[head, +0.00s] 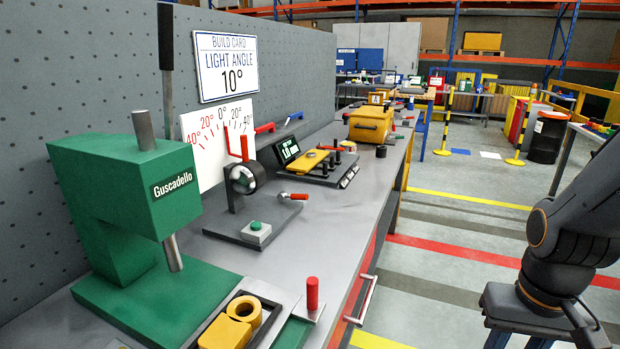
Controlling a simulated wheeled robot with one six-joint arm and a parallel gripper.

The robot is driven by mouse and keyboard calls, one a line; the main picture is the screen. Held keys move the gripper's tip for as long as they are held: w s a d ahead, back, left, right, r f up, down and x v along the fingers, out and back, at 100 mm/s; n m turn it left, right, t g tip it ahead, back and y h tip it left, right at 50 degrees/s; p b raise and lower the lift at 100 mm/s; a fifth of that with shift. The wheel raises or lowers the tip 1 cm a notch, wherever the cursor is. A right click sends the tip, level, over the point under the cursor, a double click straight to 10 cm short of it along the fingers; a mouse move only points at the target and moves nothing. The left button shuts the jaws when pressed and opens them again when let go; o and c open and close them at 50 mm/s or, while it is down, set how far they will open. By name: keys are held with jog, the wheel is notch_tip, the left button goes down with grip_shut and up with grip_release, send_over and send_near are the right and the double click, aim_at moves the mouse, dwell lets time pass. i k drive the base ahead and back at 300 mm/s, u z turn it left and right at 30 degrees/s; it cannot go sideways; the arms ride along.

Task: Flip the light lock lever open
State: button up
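The light unit, a round dark lamp head (243,179) on a short post, stands on a grey base plate (228,231) on the bench. A red upright pointer (244,148) rises from it in front of a white angle dial (217,132). A lever with a red grip (299,196) lies low at the right of the base plate; I cannot tell for sure whether this is the lock lever. My gripper is out of view; only part of my arm shows at the right.
A green press (130,215) stands left of the light unit. In front are yellow parts in a tray (270,318) and a red upright handle (312,294). Behind are a yellow fixture (300,164) and a yellow box (370,126). A build card (226,65) reads 10°.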

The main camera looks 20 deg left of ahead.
aim_at(282, 196)
jog(key=i, duration=0.55)
jog(key=u, duration=1.25)
jog(key=k, duration=1.35)
jog(key=z, duration=0.75)
jog(key=i, duration=0.9)
jog(key=u, duration=0.55)
jog(key=i, duration=0.8)
jog(key=u, duration=0.55)
